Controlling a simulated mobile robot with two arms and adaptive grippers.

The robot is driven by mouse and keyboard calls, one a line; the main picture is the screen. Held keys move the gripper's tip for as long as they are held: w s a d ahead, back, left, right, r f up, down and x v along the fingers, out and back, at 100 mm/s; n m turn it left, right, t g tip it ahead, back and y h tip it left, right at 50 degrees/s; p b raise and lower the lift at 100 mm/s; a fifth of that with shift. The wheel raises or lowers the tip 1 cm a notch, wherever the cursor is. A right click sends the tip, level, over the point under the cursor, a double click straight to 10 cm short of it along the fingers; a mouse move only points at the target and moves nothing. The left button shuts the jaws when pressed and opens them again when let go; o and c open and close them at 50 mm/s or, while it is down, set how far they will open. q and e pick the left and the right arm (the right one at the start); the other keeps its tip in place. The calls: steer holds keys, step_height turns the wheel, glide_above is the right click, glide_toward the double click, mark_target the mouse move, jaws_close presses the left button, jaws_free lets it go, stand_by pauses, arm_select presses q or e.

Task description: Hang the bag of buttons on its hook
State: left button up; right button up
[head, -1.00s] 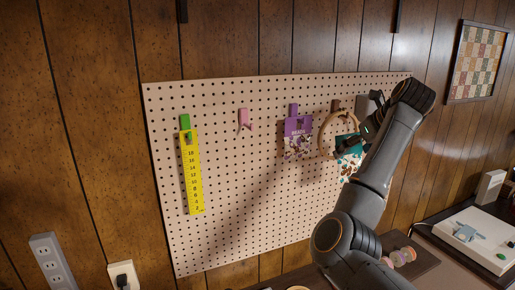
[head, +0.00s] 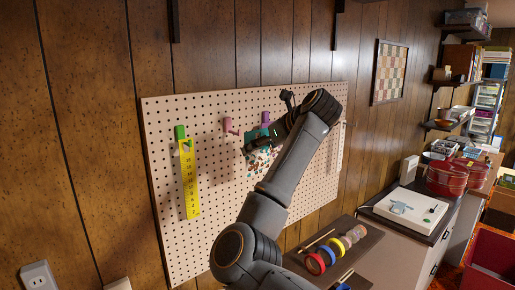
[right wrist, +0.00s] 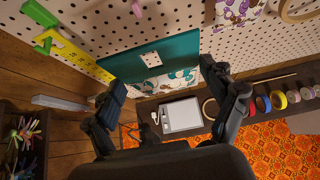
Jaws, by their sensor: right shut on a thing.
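The bag of buttons has a teal header (head: 262,133) and a clear lower part with coloured buttons. My right gripper (head: 252,145) is shut on it and holds it in front of the pegboard (head: 210,165). In the right wrist view the teal header (right wrist: 165,55) with its pale slot lies between the fingers (right wrist: 165,88). A pink hook (head: 228,125) is bare, just left of the bag; it also shows in the right wrist view (right wrist: 137,8). A purple hook (head: 266,118) stands behind the bag. My left gripper is not in view.
A yellow ruler (head: 189,180) hangs from a green hook (head: 180,131) at left. A purple-patterned bag (right wrist: 235,12) and a wooden hoop (right wrist: 295,10) hang to the right. Tape rolls (head: 330,253) lie on a dark shelf below. The board's lower middle is bare.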

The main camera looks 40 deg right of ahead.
mark_target(238, 135)
steer(key=shift+w+a+r+p, duration=0.35)
steer(key=shift+w+a+p, duration=0.15)
steer(key=shift+p, duration=0.3)
steer(key=shift+w+d+f+p, duration=0.1)
steer(key=shift+w+f+p, duration=0.05)
steer(key=shift+w+p, duration=0.25)
steer(key=shift+w+a+f+p, duration=0.1)
steer(key=shift+w+p, duration=0.15)
steer(key=shift+w, duration=0.8)
steer(key=shift+w+a+f+p, duration=0.1)
steer(key=shift+w+p, duration=0.15)
steer(key=shift+w, duration=0.75)
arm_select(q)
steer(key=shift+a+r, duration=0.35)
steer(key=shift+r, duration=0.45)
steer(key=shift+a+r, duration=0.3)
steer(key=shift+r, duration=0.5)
arm_select(e)
steer(key=shift+w+a, duration=0.15)
steer(key=shift+w, duration=1.85)
